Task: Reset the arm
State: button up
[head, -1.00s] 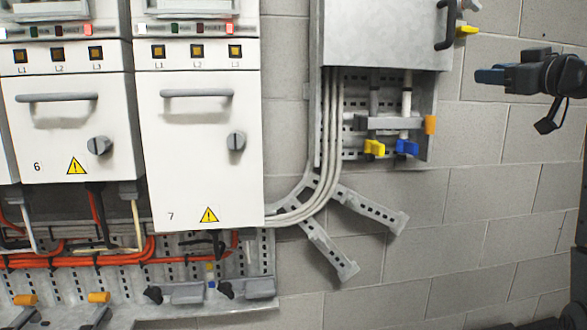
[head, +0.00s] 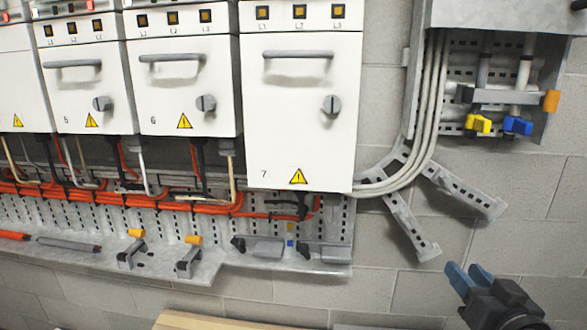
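My gripper (head: 467,270) shows at the lower right of the head view, with two blue fingertips pointing up and to the left. It is in front of the block wall, below the slotted metal brackets (head: 462,190), and appears apart from them. Nothing shows held in it. The gap between the fingers is too small to tell whether it is open or shut. Most of my arm is out of frame.
A row of white drive cabinets, with cabinet 7 (head: 290,125) at its right end, hangs above a slotted metal tray (head: 320,235) with orange cables. An open grey box (head: 500,12) is at upper right. A wooden surface (head: 225,321) shows at the bottom edge.

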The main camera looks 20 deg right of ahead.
jog(key=s+a+f+n+y, duration=0.1)
jog(key=s+a+f, duration=0.3)
jog(key=s+a, duration=0.35)
jog(key=s+a+f+n+y, duration=0.1)
jog(key=s+a+f, duration=0.3)
jog(key=s+a, duration=0.3)
jog(key=s+a+r+n+y, duration=0.1)
jog(key=s+a+n+y, duration=0.1)
jog(key=s, duration=0.5)
jog(key=s+a+r+n+g+y, duration=0.1)
jog(key=s+a+n+y, duration=0.1)
jog(key=s+a, duration=0.3)
jog(key=v, duration=0.3)
jog(key=shift+a+f, duration=0.25)
jog(key=shift+a, duration=0.05)
